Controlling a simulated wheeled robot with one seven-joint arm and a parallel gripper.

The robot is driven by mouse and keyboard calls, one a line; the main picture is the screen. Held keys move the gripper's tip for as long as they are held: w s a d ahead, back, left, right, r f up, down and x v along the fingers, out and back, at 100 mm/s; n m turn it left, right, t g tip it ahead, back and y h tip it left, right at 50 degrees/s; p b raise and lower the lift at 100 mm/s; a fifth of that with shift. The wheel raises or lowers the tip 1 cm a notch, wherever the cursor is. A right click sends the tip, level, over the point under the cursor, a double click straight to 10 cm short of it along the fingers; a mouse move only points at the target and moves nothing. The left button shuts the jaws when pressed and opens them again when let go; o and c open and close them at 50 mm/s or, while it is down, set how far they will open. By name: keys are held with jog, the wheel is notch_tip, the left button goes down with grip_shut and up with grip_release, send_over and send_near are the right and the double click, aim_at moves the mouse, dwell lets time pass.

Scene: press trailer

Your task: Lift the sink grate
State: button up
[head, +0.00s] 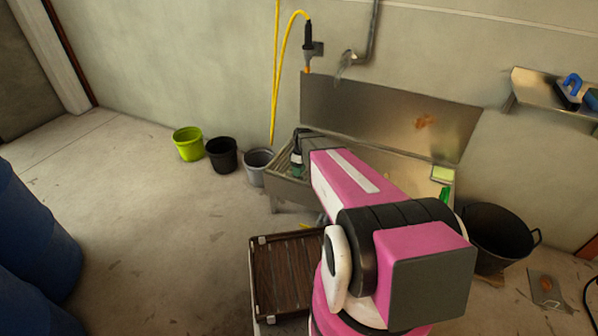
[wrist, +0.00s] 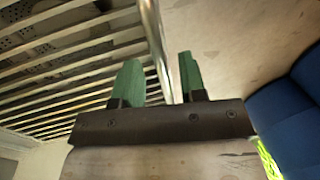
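The metal sink (head: 287,188) stands against the wall, its middle hidden behind my arm. The pale slatted sink grate (head: 283,163) shows at the sink's left end, and its long bars (wrist: 75,65) fill the upper left of the wrist view. My gripper (wrist: 161,80) has two green fingers standing apart, with nothing clamped between them. A shiny metal edge (wrist: 152,35) beside the slats runs into the gap between the fingers; I cannot tell whether it belongs to the grate or the sink, or whether it is touched. In the head view my gripper (head: 297,160) is at the sink's left end, partly hidden.
Lime (head: 188,144), black (head: 222,154) and grey (head: 258,165) buckets stand left of the sink. A large black tub (head: 497,238) stands to its right. A brown slatted tray (head: 287,272) sits in front. Blue barrels (head: 30,235) stand at left. The floor between is clear.

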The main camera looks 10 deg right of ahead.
jog(key=shift+f, duration=0.15)
jog(key=shift+c, duration=0.3)
grip_shut()
jog(key=w+d+r, duration=0.3)
jog(key=w+r, duration=0.2)
jog(key=r, duration=0.2)
jog(key=w+d+r, duration=0.4)
jog(key=w+r, duration=0.1)
jog(key=r, duration=0.3)
jog(key=w+d+r+g+y, duration=0.1)
jog(key=w+d+r, duration=0.3)
jog(key=r, duration=0.4)
jog(key=shift+w+d+r, duration=0.15)
jog(key=shift+w+r, duration=0.1)
jog(key=shift+w, duration=0.4)
jog(key=shift+o, duration=1.1)
grip_release()
jog(key=shift+c, duration=0.2)
